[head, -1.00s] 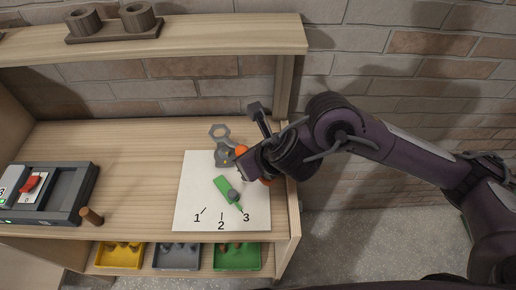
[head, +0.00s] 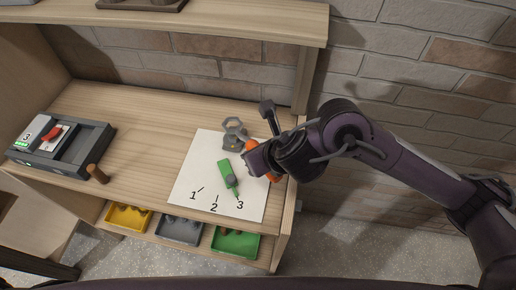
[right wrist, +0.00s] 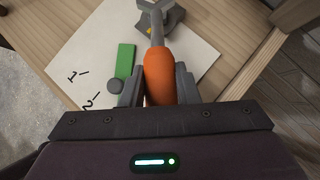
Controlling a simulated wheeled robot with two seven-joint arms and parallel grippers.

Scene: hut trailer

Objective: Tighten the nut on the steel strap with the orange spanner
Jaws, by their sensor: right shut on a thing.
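My right gripper (head: 262,158) is shut on the orange handle of the spanner (right wrist: 159,77), above the right side of the bench. The handle also shows in the head view (head: 275,175). I cannot make out the nut or a steel strap with certainty. My left gripper is not in view.
A white sheet (head: 186,178) marked 1, 2, 3 carries a green pointer (head: 225,170) with a grey knob, its tip near 3. A grey switch box (head: 75,155) and wooden peg (head: 97,174) stand left. Yellow, grey and green trays sit below. The bench (head: 140,120) centre is clear.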

